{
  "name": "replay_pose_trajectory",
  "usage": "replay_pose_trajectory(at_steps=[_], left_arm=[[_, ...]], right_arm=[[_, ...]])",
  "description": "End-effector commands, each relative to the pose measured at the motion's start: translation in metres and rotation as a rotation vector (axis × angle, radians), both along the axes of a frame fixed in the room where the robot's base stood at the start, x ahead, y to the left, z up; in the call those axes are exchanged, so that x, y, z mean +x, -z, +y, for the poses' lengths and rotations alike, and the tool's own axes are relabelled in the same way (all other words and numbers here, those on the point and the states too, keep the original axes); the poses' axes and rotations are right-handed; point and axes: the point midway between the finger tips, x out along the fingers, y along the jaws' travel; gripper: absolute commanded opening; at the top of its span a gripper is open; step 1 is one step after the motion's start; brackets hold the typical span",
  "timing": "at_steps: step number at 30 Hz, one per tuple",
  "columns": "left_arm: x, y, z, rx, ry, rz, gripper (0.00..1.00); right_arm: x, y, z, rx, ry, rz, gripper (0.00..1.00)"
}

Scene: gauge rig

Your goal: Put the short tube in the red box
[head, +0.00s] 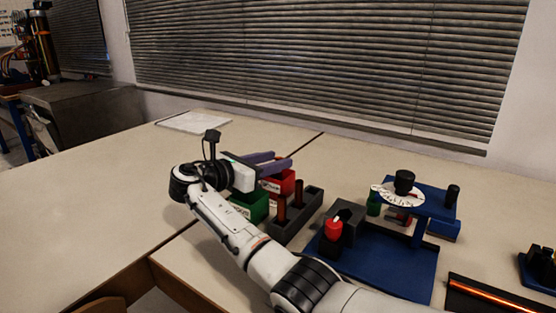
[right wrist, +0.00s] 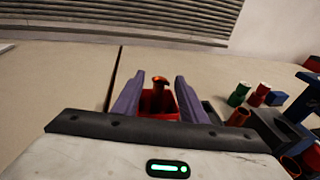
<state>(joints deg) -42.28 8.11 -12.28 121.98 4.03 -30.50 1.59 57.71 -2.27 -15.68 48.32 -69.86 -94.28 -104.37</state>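The red box (head: 284,182) stands behind the green box, and it also shows between my fingers in the right wrist view (right wrist: 150,104). My right gripper (head: 281,158) is above the red box. My left gripper is not in view.
A green box (head: 250,207) is in front of the red one. A dark rack (head: 308,212) with two copper tubes (head: 282,207) is to the right. A blue gauge stand (head: 400,268) with a dial (head: 398,194) is further right.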

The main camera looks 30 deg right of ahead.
Motion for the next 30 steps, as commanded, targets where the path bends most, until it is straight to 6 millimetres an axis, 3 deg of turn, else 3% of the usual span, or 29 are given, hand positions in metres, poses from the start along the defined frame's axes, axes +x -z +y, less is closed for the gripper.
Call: replay_pose_trajectory(at_steps=[6,13,19,30], left_arm=[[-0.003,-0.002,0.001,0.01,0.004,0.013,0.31],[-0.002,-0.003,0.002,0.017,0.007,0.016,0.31],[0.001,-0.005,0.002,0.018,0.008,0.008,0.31],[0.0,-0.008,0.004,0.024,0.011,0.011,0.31]], right_arm=[[-0.009,-0.009,0.049,0.002,-0.005,0.0,0.39],[-0.017,-0.014,0.086,0.001,-0.003,0.0,0.39],[-0.02,-0.016,0.098,0.001,-0.001,-0.001,0.39],[-0.02,-0.021,0.099,0.001,-0.001,-0.001,0.39]])
